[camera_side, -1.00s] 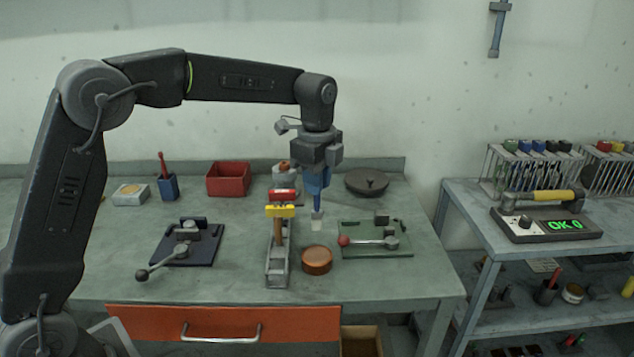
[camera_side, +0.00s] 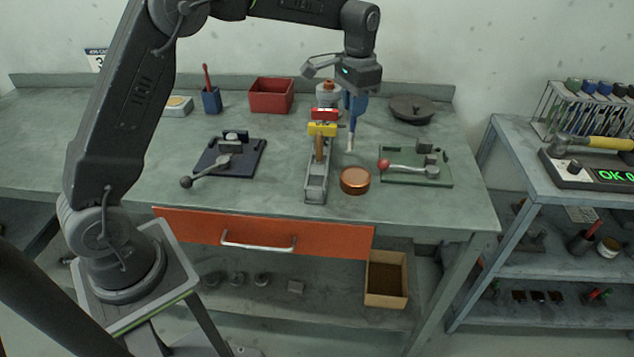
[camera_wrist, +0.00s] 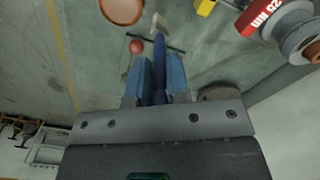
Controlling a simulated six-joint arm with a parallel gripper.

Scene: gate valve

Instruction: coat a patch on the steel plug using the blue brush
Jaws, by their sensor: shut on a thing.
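My gripper (camera_side: 355,103) is shut on the blue brush, which hangs tip down with its pale bristles (camera_side: 350,143) above the bench, behind the copper-coloured round pot (camera_side: 355,180). In the wrist view the blue handle (camera_wrist: 159,62) sits between the blue fingers, and the pale bristle tip (camera_wrist: 158,20) shows near the top. The bristles appear clear of everything. A small round grey metal piece sits in the dark blue clamp fixture (camera_side: 215,160) at left; I cannot tell whether it is the steel plug. The green clamp fixture (camera_side: 430,178) at right holds a grey piece.
A red bin (camera_side: 271,95), a blue cup (camera_side: 211,100) and a dark round disc (camera_side: 412,108) are at the back. Bare bench lies between the left fixture and the rack.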

